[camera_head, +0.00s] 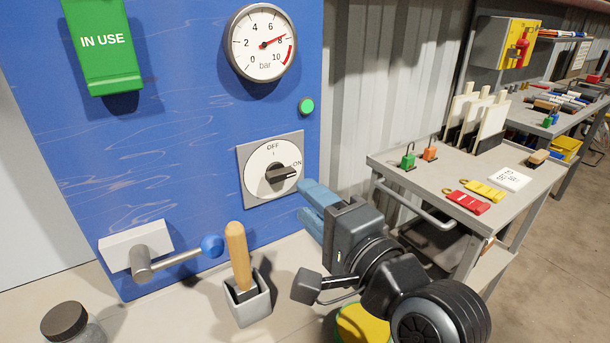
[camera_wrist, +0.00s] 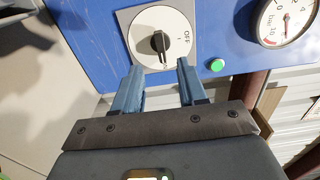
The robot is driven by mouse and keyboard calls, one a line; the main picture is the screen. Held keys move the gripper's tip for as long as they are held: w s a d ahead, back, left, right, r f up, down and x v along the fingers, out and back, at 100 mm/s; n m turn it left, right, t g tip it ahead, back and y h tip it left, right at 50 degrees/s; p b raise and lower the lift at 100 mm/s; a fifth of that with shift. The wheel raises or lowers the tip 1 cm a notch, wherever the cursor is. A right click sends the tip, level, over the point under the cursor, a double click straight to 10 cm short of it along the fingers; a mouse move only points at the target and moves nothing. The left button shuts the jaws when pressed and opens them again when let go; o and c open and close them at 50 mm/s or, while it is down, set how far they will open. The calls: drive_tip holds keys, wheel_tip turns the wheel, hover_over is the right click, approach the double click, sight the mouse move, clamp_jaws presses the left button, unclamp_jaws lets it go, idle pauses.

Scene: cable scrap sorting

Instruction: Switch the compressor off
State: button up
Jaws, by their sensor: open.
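The compressor's rotary switch is a white dial with a black knob (camera_head: 281,174) on a grey plate (camera_head: 248,190), set in a blue panel. The knob's pointer is at ON in the head view; OFF is marked at the top of the dial. In the wrist view the knob (camera_wrist: 160,43) shows ahead of my fingers. My gripper (camera_head: 309,200) is open and empty, its blue fingers just to the lower right of the switch. The wrist view also shows the gripper (camera_wrist: 158,75), its two fingertips apart and near the dial's edge, apparently not touching the knob.
Above the switch are a gauge (camera_head: 261,43) reading near 8 bar and a lit green lamp (camera_head: 306,106). A green IN USE sign (camera_head: 104,45) hangs upper left. A blue-balled lever (camera_head: 180,260) and a wooden-handled tool in a grey cup (camera_head: 247,303) stand lower left.

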sight(282, 178)
drive_tip(key=x, duration=0.7)
drive_tip(key=shift+w+a, duration=0.2)
drive_tip(key=shift+w, duration=0.15)
clamp_jaws()
